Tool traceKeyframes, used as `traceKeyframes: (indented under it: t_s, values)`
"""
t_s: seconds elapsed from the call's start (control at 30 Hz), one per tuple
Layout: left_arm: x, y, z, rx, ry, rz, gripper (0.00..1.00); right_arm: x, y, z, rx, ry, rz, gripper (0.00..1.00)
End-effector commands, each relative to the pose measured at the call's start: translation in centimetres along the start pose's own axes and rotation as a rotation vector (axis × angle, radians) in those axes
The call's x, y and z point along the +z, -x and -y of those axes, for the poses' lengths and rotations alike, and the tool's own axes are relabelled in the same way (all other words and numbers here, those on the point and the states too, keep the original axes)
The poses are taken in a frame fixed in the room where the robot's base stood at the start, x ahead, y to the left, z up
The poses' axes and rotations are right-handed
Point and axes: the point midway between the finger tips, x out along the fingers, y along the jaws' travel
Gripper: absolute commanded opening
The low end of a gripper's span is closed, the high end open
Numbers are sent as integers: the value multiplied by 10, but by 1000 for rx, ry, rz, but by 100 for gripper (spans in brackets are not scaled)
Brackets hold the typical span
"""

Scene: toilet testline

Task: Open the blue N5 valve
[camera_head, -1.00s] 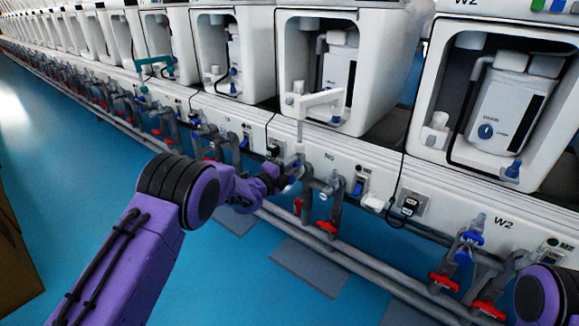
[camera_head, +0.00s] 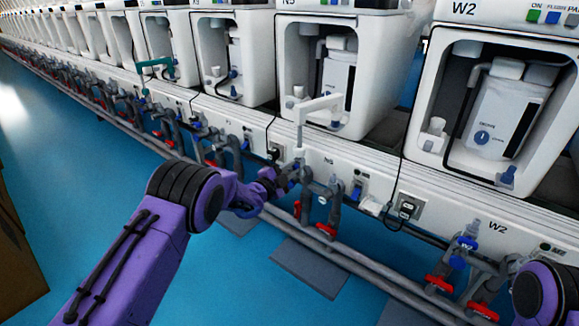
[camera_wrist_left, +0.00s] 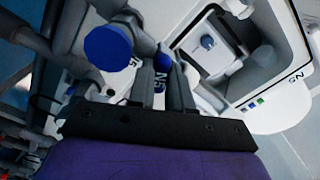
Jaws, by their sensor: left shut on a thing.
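The N5 unit (camera_head: 330,75) is a white machine in the row, with pipes and valves below its label. My left gripper (camera_head: 292,178) is at the pipe fittings just left of the N5 label. In the left wrist view, its two dark fingers (camera_wrist_left: 160,80) are shut on a small blue part, the blue N5 valve (camera_wrist_left: 162,60), with the N5 lettering showing beside them. The valve is mostly hidden by the gripper in the head view. A large round blue cap (camera_wrist_left: 108,47) is close beside the fingers. My right gripper is not in view.
Red-handled valves (camera_head: 326,231) hang below the N5 panel, close to my left gripper. A grey pipe (camera_head: 360,262) runs along the row near the floor. A white bent pipe (camera_head: 318,105) stands above the gripper.

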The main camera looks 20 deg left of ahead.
Motion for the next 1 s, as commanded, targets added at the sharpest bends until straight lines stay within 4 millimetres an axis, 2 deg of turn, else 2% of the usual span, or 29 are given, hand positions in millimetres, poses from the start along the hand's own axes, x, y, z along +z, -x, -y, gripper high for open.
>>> traceKeyframes:
  t_s: [0.5, 1.0]
  values:
    - [0, 0, 1, 1, 490, 2, 0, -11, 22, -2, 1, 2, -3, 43]
    - [0, 0, 0, 1, 907, 2, 0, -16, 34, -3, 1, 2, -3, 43]
